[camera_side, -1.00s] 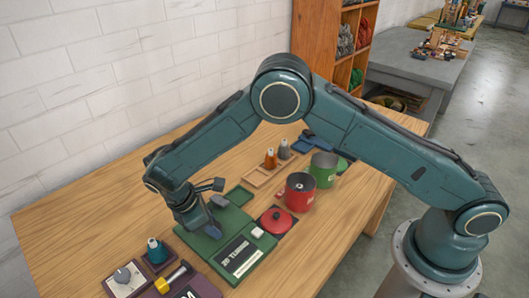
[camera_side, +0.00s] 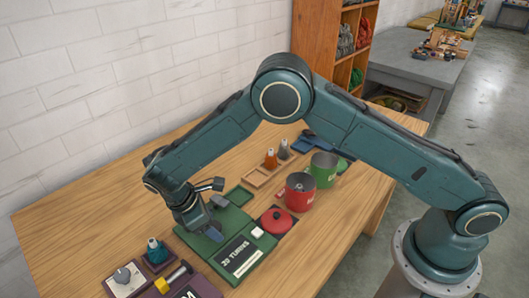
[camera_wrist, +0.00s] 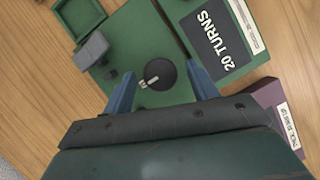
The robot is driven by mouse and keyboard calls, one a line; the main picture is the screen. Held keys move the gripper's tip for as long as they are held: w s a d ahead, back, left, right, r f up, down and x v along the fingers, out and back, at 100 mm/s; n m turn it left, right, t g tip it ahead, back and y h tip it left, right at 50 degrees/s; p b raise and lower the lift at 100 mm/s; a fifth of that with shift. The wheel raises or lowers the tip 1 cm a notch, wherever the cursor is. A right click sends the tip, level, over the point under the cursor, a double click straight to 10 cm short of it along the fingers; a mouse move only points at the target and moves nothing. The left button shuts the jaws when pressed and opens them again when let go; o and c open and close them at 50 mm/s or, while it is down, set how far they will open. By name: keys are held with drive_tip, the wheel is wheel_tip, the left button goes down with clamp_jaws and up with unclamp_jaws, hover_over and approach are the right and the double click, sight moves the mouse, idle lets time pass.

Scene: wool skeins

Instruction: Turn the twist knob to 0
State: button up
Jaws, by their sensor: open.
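A round black knob (camera_wrist: 161,74) with a pale pointer mark sits on a green board (camera_wrist: 140,30). In the wrist view the mark points to the lower left. My gripper (camera_wrist: 161,70) is open, with one blue finger on each side of the knob. Gaps show between the fingers and the knob, and I cannot tell any contact. In the side view my gripper (camera_side: 207,232) is low over the green board (camera_side: 240,215) and hides the knob. No 0 mark is readable.
A "20 TURNS" sign (camera_wrist: 228,38) lies beside the knob, and a grey handle-like block (camera_wrist: 91,50) stands on its other side. A white plate with a grey dial (camera_side: 123,276), a red pot (camera_side: 300,193) and a green pot (camera_side: 323,170) stand on the table.

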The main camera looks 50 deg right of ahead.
drive_tip(key=v, duration=1.1)
drive_tip(key=shift+a+r, duration=0.3)
drive_tip(key=shift+r, duration=0.05)
drive_tip(key=shift+w+r, duration=0.1)
drive_tip(key=shift+r, duration=0.05)
idle(0.3)
drive_tip(key=s+d+r+m+t+y, duration=0.1)
drive_tip(key=s+d+r+m+t, duration=0.15)
drive_tip(key=d+r, duration=0.7)
drive_tip(key=s+d+r+m+t+y, duration=0.1)
drive_tip(key=s+d+r+m, duration=0.3)
drive_tip(key=d+r, duration=0.55)
drive_tip(key=s+d+r+m+t, duration=0.25)
drive_tip(key=s+d, duration=0.35)
drive_tip(key=s, duration=0.5)
drive_tip(key=s+f+m+y, duration=0.1)
drive_tip(key=s+m, duration=0.1)
drive_tip(key=s, duration=0.3)
drive_tip(key=s+f+m+t+y, duration=0.1)
drive_tip(key=s+m, duration=0.1)
drive_tip(key=s, duration=0.4)
drive_tip(key=shift+d+f+m, duration=0.2)
drive_tip(key=shift+f+m, duration=0.1)
drive_tip(key=shift+f, duration=0.1)
